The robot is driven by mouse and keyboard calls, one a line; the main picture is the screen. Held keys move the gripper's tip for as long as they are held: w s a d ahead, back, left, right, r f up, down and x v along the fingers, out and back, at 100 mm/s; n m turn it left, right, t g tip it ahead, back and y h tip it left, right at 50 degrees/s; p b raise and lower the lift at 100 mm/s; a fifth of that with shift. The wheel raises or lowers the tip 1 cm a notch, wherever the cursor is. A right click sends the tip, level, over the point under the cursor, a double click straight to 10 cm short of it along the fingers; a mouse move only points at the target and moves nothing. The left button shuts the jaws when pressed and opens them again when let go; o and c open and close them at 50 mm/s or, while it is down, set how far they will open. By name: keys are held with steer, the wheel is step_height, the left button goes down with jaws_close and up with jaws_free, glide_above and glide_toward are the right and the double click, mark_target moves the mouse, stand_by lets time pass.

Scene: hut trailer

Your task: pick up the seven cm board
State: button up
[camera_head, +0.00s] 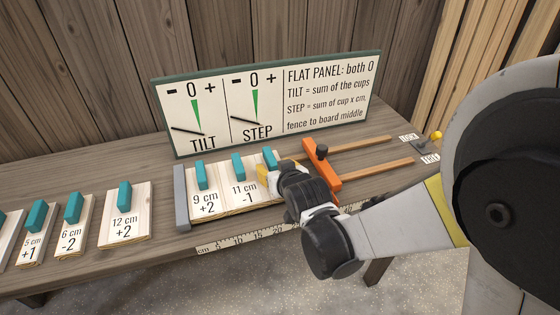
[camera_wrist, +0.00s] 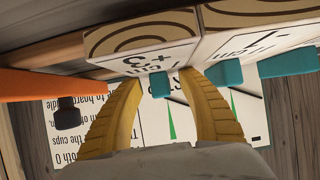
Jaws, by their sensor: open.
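A wooden board with a teal handle (camera_head: 270,158) stands at the right end of a row of boards, mostly hidden behind my gripper (camera_head: 266,172) in the head view. In the wrist view this board (camera_wrist: 142,40) shows ringed end grain and an upside-down label that seems to read +3; I cannot read its centimetre number clearly. My gripper (camera_wrist: 160,84) is open, with its yellow fingers on either side of the teal handle (camera_wrist: 160,85). I cannot tell whether the fingers touch it.
The 9 cm (camera_head: 207,203) and 11 cm (camera_head: 243,194) boards stand left of it, against a grey fence (camera_head: 181,198). An orange clamp (camera_head: 322,172) stands close right. The 12 cm (camera_head: 125,222) and 6 cm (camera_head: 71,240) boards lie further left. A sign (camera_head: 270,100) stands behind.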

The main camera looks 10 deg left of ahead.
steer(key=shift+r, duration=0.1)
steer(key=shift+c, duration=0.5)
jaws_close()
